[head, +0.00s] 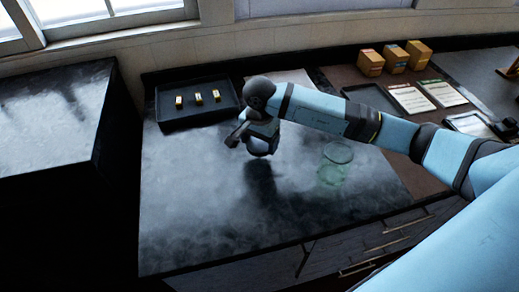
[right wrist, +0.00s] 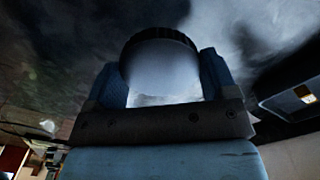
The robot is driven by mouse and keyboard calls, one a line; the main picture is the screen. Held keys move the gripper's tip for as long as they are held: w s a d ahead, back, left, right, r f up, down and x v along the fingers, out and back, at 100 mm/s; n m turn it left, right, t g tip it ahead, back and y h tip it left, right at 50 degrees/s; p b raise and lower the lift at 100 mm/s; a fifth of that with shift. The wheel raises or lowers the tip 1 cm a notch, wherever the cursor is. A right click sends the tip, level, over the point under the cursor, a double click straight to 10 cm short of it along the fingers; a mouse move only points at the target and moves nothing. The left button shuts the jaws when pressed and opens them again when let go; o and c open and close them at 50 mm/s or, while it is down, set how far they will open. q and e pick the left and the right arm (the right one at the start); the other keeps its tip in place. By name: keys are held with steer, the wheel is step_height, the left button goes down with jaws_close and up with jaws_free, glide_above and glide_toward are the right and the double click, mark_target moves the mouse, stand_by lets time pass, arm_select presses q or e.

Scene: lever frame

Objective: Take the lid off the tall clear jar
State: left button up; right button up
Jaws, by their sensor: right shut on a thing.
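The clear, pale green jar (head: 333,168) stands upright on the dark, glossy counter. No lid shows on its round rim. My right gripper (head: 262,138) is left of the jar, above the counter and apart from it. It is shut on a round lid (head: 260,148), mostly hidden under the gripper in the head view. In the right wrist view the lid (right wrist: 160,70) shows a pale face and a dark ribbed edge between the two blue fingers (right wrist: 165,85). My left gripper is not in view.
A black tray (head: 170,123) with 3 small yellow pieces stands at the back left. Yellow-orange boxes (head: 394,59) and papers (head: 412,99) lie at the back right. The counter (head: 190,220) is bare at the front left. Its front edge drops to drawers.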

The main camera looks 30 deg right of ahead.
mark_target(260, 151)
steer(key=shift+f, duration=2.25)
steer(key=shift+f, duration=0.2)
steer(key=o, duration=0.9)
steer(key=shift+o, duration=0.2)
step_height(260, 151, up, 12)
steer(key=shift+f+b, duration=0.25)
steer(key=shift+b, duration=0.05)
steer(key=shift+r, duration=0.45)
